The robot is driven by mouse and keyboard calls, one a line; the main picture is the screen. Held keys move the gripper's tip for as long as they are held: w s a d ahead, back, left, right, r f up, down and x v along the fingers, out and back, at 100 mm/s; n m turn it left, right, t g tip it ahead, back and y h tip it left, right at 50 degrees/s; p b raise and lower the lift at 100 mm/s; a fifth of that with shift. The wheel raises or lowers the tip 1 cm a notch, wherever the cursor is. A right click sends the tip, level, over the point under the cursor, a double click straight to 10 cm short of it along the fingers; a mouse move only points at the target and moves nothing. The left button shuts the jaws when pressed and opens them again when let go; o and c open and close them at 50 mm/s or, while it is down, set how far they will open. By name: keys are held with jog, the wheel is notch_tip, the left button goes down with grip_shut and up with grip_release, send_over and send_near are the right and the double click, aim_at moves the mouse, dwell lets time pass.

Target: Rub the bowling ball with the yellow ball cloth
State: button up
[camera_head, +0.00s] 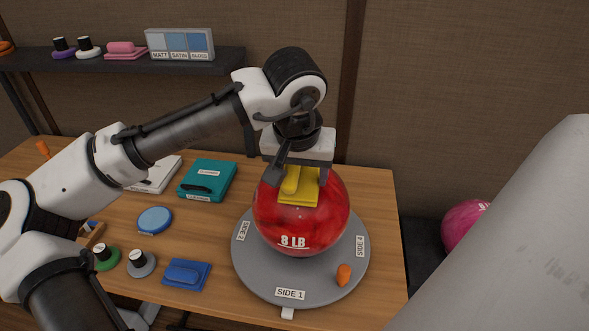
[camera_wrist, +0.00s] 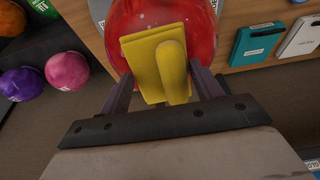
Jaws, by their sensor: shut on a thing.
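The red bowling ball (camera_head: 298,222), marked "8 LB", sits on a round grey turntable (camera_head: 255,272) with side labels around its rim. The yellow ball cloth (camera_head: 306,190) is a flat pad with a raised grip, and it lies against the ball's upper part. My gripper (camera_head: 300,172) is above the ball and shut on the cloth. In the wrist view, my gripper's fingers (camera_wrist: 158,95) stand on both sides of the cloth (camera_wrist: 160,60), with the red ball (camera_wrist: 190,15) behind it. Whether the cloth presses on the ball is hard to tell.
An orange piece (camera_head: 344,274) lies on the turntable's front right. A blue pad (camera_head: 186,274), a blue disc (camera_head: 154,220) and a teal case (camera_head: 207,180) lie on the table to the left. A shelf (camera_head: 200,65) hangs on the back wall. A pink ball (camera_head: 461,225) is at right.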

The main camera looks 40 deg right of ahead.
jog(key=shift+s+d+f, duration=0.1)
jog(key=shift+s+d, duration=0.2)
jog(key=shift+s, duration=0.15)
jog(key=shift+w+a, duration=0.85)
jog(key=shift+w, duration=0.15)
jog(key=shift+s+d+p, duration=0.5)
jog(key=shift+s+d, duration=0.35)
jog(key=shift+s, duration=0.15)
jog(key=shift+w+a, duration=0.85)
jog(key=shift+w, duration=0.15)
jog(key=p+v, duration=0.5)
jog(key=v, duration=0.1)
jog(key=shift+p+v, duration=1.6)
jog(key=shift+w+d, duration=0.1)
